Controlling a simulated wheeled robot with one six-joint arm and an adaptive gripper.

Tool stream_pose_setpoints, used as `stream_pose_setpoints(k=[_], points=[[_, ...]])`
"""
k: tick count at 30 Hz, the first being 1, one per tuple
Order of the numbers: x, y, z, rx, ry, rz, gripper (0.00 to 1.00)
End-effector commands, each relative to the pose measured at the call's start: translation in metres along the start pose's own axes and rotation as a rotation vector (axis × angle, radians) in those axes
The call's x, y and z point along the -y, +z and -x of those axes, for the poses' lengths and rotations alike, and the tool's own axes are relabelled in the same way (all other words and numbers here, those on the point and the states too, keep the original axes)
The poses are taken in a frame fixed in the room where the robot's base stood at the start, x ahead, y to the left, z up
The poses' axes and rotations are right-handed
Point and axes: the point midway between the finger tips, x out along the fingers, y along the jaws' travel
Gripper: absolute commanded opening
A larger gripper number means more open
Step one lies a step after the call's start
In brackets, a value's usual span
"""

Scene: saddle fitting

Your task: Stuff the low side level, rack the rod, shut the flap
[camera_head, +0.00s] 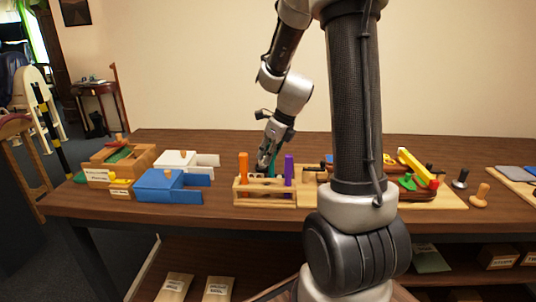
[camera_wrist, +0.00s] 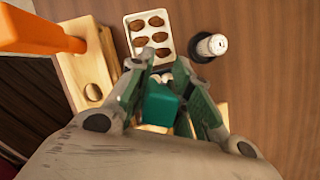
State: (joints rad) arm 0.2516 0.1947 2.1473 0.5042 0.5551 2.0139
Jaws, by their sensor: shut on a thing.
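My gripper (camera_head: 266,165) is low over the wooden rack (camera_head: 262,199), shut on a teal rod (camera_head: 272,168). The wrist view shows the teal rod (camera_wrist: 158,104) end-on between the two fingers (camera_wrist: 162,88). Its lower end is hidden, so I cannot tell whether it sits in a hole. An orange rod (camera_head: 243,167) and a purple rod (camera_head: 289,170) stand upright in the rack. An empty rack hole (camera_wrist: 93,92) shows in the wrist view. On the right, a yellow bar with a red end (camera_head: 417,167) lies above green pieces (camera_head: 408,182); my column partly hides this area.
A blue box (camera_head: 160,185), a white box (camera_head: 182,159) and wooden bins (camera_head: 98,177) with green and yellow contents stand left. A white tray (camera_wrist: 148,35) with brown pieces and a white-topped bottle (camera_wrist: 211,45) lie near the rack.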

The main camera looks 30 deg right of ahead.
Motion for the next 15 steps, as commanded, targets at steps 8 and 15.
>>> stream_pose_setpoints(k=[8, 15], points=[[-0.001, -0.002, -0.001, -0.004, 0.004, -0.001, 0.03], [-0.001, 0.005, 0.013, -0.001, 0.002, 0.000, 0.03]])
